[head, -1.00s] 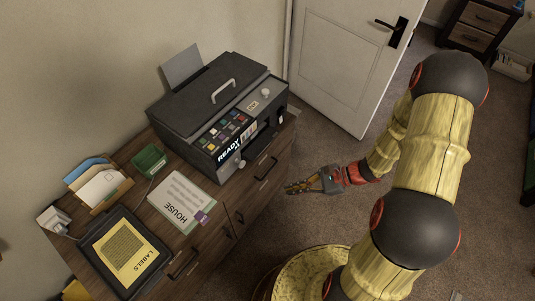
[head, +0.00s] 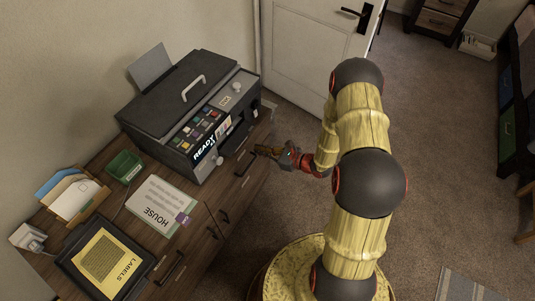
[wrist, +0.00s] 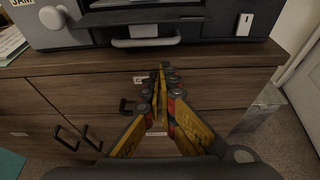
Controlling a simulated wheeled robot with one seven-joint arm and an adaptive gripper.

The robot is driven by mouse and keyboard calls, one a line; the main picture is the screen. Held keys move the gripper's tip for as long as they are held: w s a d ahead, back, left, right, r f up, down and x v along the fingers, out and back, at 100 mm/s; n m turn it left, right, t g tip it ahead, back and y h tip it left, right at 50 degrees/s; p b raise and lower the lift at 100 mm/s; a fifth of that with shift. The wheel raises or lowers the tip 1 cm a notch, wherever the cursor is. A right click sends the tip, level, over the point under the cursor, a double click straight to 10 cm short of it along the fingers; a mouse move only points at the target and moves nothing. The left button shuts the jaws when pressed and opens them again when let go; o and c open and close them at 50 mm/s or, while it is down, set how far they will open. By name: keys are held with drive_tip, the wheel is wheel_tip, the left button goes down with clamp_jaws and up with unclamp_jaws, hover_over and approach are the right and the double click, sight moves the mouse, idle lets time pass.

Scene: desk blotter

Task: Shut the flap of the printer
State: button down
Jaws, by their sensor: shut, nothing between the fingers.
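The dark grey printer (head: 175,112) stands on the wooden cabinet, its top lid with the pale handle lying down. How far the flap is open is hard to tell. My gripper (head: 258,150) is shut and empty, in front of the cabinet, to the right of and slightly below the flap. In the wrist view my gripper (wrist: 158,78) points toward the cabinet front, apart from the flap.
The cabinet top (head: 92,168) also holds a HOUSE booklet (head: 160,207), a LABELS tray (head: 103,262), a green box (head: 125,166) and a letter holder (head: 75,198). Drawer handles (wrist: 66,138) stick out below.

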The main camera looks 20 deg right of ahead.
sight(238, 139)
drive_tip(key=b+x, duration=0.1)
drive_tip(key=x, duration=0.2)
drive_tip(key=shift+w+a+f, duration=0.2)
drive_tip(key=shift+f, duration=0.05)
drive_tip(key=shift+w+r, duration=0.15)
drive_tip(key=shift+r, duration=2)
drive_tip(key=shift+r+g+h+p, duration=0.3)
drive_tip(key=shift+p, duration=0.25)
